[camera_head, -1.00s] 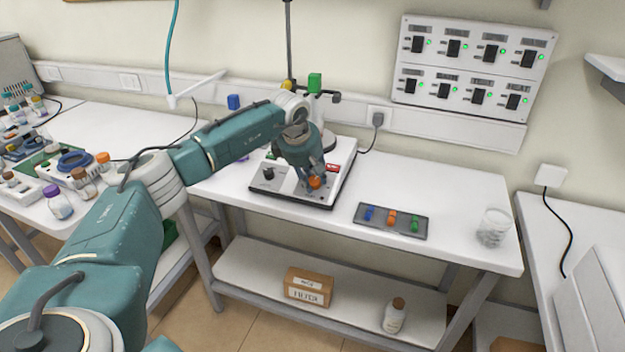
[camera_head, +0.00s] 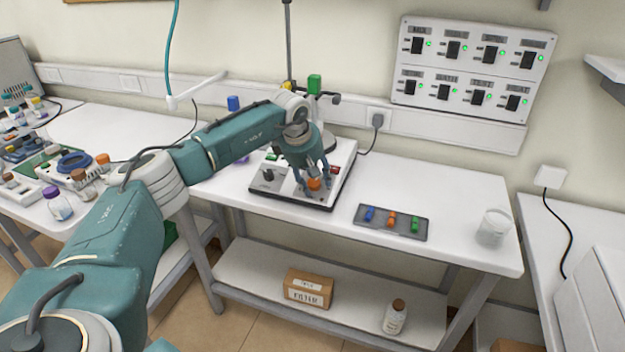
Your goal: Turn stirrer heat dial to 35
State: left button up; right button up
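The stirrer (camera_head: 291,203) is a white box with a dark base on the middle table. A black dial (camera_head: 268,175) is on the left of its front panel. An orange dial (camera_head: 314,184) is on the right of the panel. My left gripper (camera_head: 313,186) points down at the orange dial, with its fingers apart on either side of it. I cannot tell whether the fingers touch the dial. The dial's scale markings are too small to read. My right gripper is not in view.
A dark tray (camera_head: 379,229) with blue, orange and green pieces lies right of the stirrer. A glass beaker (camera_head: 493,227) stands near the table's right end. A stand rod (camera_head: 288,45) rises behind the stirrer. Vials and bottles crowd the left table.

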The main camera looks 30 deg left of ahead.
pick_arm(q)
jog(key=v, duration=1.2)
dwell(0.4)
